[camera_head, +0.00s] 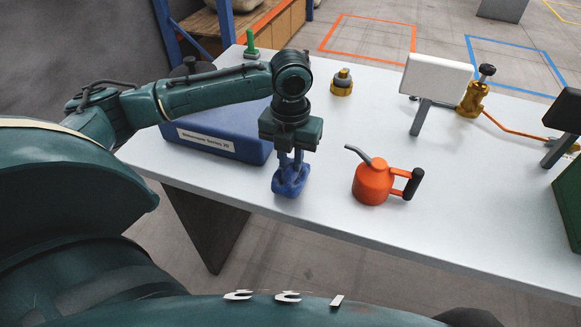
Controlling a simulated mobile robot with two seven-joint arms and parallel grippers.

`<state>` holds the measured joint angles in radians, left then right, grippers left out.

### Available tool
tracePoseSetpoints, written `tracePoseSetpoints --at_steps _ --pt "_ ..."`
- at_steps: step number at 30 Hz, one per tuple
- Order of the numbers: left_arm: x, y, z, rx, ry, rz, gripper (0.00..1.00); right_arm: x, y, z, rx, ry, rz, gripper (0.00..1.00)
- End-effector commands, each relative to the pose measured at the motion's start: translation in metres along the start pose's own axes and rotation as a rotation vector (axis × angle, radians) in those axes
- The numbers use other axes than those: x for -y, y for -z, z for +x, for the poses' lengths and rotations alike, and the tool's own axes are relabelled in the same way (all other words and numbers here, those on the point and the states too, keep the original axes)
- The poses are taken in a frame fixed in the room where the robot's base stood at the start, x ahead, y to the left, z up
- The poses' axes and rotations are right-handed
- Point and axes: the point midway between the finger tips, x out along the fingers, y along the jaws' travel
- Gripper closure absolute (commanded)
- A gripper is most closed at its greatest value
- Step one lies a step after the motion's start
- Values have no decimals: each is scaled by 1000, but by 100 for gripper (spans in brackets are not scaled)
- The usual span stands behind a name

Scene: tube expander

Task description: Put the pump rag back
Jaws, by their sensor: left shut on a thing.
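A crumpled blue rag (290,182) is at the near edge of the white table. My left gripper (291,160) points down from above and is shut on the rag's top. The rag looks at or just above the table top; I cannot tell whether it touches. A blue case (215,143) with a white label lies left of the gripper, partly hidden by my arm. A gold fitting (342,84) stands farther back, and a gold pump-like device (471,99) with a black knob stands at the right. My right gripper is not in view.
An orange-red oil can (373,184) with a black handle stands right of the rag. A white panel on a post (436,76) and a green box (571,195) are farther right. A green tool (250,45) stands at the back.

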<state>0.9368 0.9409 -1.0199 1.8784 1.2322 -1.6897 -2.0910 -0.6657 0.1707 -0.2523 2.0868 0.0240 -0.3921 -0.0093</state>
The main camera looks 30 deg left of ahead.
Motion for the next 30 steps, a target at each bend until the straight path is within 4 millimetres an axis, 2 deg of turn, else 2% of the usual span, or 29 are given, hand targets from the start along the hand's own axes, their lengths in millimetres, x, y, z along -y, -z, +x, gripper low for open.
tracePoseSetpoints --at_steps 3,6,16,17,18,24,30 --pt "0 1 19 -4 -1 -1 100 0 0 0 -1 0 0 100" --pt "0 1 29 -2 -1 1 100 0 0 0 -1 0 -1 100" --pt "0 0 31 -1 1 1 100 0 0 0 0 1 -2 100" --pt "0 0 32 -1 1 1 80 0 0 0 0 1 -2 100" --pt "0 0 32 -1 1 1 77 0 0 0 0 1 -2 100" --pt "0 0 31 -1 0 0 60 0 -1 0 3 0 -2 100" --pt "0 0 31 0 0 0 59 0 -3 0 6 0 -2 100"
